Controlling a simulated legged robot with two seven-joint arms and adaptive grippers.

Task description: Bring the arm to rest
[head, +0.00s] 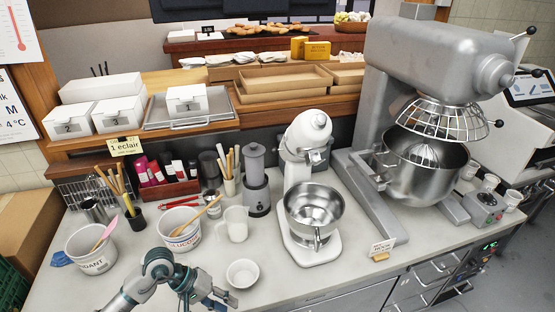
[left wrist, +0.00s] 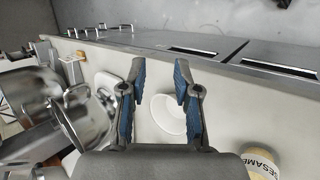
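My left arm comes in at the bottom of the head view, bent over the front of the pale worktop (head: 345,262). My left gripper (head: 222,297) is at the front edge, just left of and nearer than a small white bowl (head: 242,273). In the left wrist view the two blue-padded fingers of the gripper (left wrist: 160,70) stand apart with nothing between their tips. The white bowl (left wrist: 170,114) shows beyond and partly behind the right-hand finger. My right arm and gripper are not in view.
Near the arm stand a tub with a wooden spoon (head: 180,240), a tub with a pink spatula (head: 92,262), a white jug (head: 236,224) and a small mixer with a steel bowl (head: 313,207). A large mixer (head: 430,60) fills the right. A sesame jar (left wrist: 262,163) shows in the wrist view.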

